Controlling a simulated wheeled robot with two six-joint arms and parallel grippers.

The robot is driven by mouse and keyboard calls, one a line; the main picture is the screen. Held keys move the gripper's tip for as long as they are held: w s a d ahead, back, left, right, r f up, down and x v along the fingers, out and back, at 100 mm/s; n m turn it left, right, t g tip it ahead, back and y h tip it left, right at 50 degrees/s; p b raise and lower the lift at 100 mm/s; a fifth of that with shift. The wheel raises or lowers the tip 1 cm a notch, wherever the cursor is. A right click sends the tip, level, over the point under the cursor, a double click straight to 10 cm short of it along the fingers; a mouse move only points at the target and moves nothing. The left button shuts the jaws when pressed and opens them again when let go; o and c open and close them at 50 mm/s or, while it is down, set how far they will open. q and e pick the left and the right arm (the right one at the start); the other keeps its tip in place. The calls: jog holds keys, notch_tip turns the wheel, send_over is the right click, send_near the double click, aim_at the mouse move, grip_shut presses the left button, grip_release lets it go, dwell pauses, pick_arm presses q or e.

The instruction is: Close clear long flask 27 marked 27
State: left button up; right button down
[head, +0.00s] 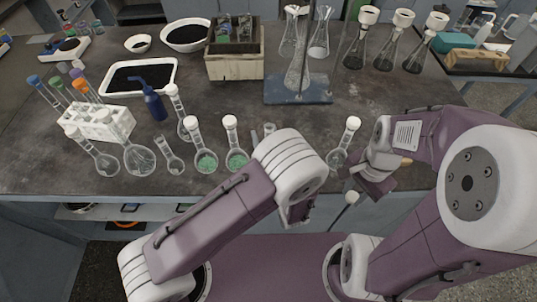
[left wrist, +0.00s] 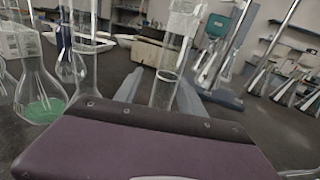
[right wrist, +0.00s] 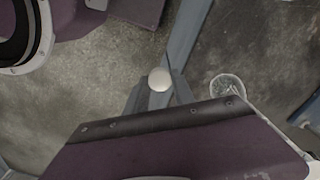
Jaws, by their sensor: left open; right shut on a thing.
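A clear glass flask neck (left wrist: 172,70) stands upright between the fingers of my left gripper (left wrist: 157,92), which is open around it. A pale label shows near its top; I cannot read a number. In the head view, my left arm hides the flask body and most of the left gripper; open glass necks (head: 268,130) show just behind the arm. My right gripper (right wrist: 159,92) is shut on a round white stopper (right wrist: 159,79). In the head view this stopper (head: 351,197) hangs in front of the table edge, right of the left arm and apart from any flask.
Round flasks with white stoppers (head: 205,160), some holding green contents, stand left of my left arm. Another stoppered flask (head: 337,158) stands between the arms near the table edge. A white rack (head: 97,122), blue bottle (head: 154,104) and blue-based stand (head: 297,92) are further off.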

pick_arm(q)
jog(key=shift+s+r, duration=0.15)
jog(key=shift+s, duration=0.15)
jog(key=shift+d, duration=0.1)
jog(key=c, duration=0.4)
jog(key=shift+w, duration=0.3)
grip_shut()
jog(key=shift+s+f, duration=0.15)
jog(key=shift+f, duration=0.05)
